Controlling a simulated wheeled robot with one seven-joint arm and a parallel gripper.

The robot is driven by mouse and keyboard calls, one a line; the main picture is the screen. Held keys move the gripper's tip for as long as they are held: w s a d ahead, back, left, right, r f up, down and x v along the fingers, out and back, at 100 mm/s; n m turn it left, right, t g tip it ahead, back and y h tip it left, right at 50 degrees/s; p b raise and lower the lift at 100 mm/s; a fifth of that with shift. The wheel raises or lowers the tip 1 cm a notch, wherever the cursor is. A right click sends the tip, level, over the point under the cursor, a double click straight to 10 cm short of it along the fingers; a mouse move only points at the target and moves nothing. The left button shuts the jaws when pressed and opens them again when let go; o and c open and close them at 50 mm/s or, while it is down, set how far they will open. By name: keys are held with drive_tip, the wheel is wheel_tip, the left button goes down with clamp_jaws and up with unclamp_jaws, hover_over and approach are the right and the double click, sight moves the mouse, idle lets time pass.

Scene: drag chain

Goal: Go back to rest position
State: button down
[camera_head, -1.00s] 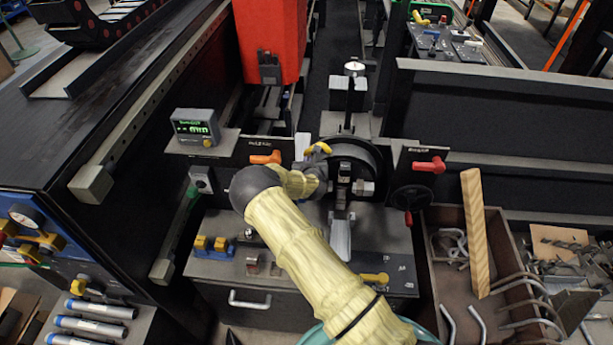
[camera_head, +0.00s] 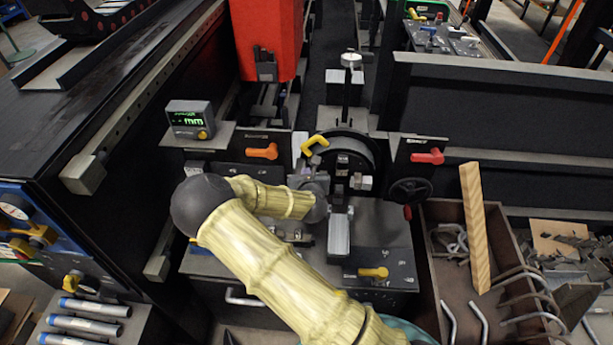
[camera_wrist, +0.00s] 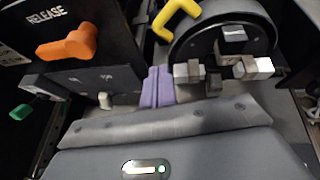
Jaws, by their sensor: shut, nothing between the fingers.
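My gripper (camera_head: 316,168) is at the middle of the machine in the head view, beside the black round drum housing (camera_head: 350,146), with its fingers partly hard to make out there. In the wrist view its two purple-grey fingers (camera_wrist: 157,86) are together with nothing between them. A yellow handle (camera_head: 315,145) is just above the gripper in the head view; in the wrist view the yellow handle (camera_wrist: 175,16) stands apart from the fingertips. My arm, in a pale yellow sleeve, bends out to the left and comes back in to the gripper.
An orange lever (camera_head: 262,151) on the black panel is left of the gripper; a red lever (camera_head: 427,156) is to the right. A display box (camera_head: 190,119) stands at left. A bin (camera_head: 448,268) with bent rods and a wooden bar is at lower right.

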idle(0.5)
drive_tip(key=s+d+r+m+g+h, duration=0.25)
drive_tip(key=s+d+m+g, duration=0.45)
drive_tip(key=m, duration=1)
drive_tip(key=s+d+r+m+g, duration=0.1)
drive_tip(key=s+r+m, duration=0.2)
drive_tip(key=s+m, duration=0.3)
drive_tip(key=s+d+r+m+g+y, duration=0.1)
drive_tip(key=s+d+r+m, duration=0.1)
drive_tip(key=s+r+m, duration=0.2)
drive_tip(key=s+d+r+m+g+y, duration=0.1)
drive_tip(key=s+r+m, duration=0.3)
drive_tip(key=s+m, duration=0.5)
drive_tip(key=s, duration=0.3)
drive_tip(key=shift+d+r+g, duration=0.2)
drive_tip(key=shift+d+g, duration=0.1)
drive_tip(key=shift+d, duration=0.1)
drive_tip(key=shift+w, duration=0.15)
drive_tip(key=shift+s, duration=0.2)
